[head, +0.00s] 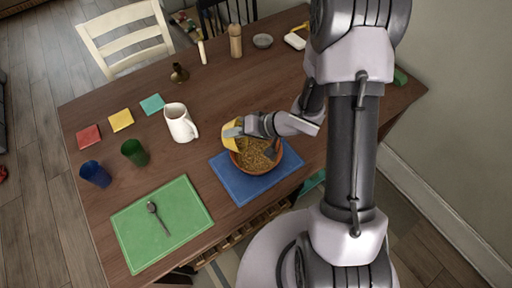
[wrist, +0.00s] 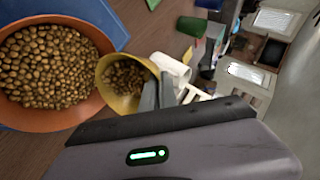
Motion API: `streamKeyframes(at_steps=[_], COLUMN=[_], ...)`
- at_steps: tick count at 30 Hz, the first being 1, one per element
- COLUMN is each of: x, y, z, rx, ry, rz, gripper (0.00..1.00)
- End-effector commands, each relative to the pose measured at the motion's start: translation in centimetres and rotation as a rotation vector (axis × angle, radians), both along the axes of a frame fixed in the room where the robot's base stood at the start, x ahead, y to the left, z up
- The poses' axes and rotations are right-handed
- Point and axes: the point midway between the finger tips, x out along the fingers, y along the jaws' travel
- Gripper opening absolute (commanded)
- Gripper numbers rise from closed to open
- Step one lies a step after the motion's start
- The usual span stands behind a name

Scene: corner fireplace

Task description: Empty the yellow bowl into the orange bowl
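The orange bowl (head: 277,168) stands on the blue mat and is full of small brown pieces. It also shows in the wrist view (wrist: 62,122). My gripper (head: 237,132) is shut on the rim of the yellow bowl (head: 230,138), its fingers showing at the rim in the wrist view (wrist: 160,95). The yellow bowl is tilted beside and over the orange bowl's left edge in the head view. In the wrist view, brown pieces are still inside the yellow bowl (wrist: 104,100). Whether the two bowls touch is unclear.
The blue mat (head: 232,186) lies under the orange bowl. A white pitcher (head: 179,124) stands left of it. A green cup (head: 134,152), a blue cup (head: 95,174) and a green mat (head: 135,222) with a spoon are further left. A candle holder (head: 179,73) stands behind.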

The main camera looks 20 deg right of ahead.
Motion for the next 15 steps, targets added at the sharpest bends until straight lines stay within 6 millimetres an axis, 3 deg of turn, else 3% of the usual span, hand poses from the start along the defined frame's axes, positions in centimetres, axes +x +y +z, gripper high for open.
streamKeyframes(at_steps=[15], x=[-0.5], y=[-1.3], z=[0.3], rx=[0.06], ry=[-0.027], rz=[-0.002], gripper=[0.0])
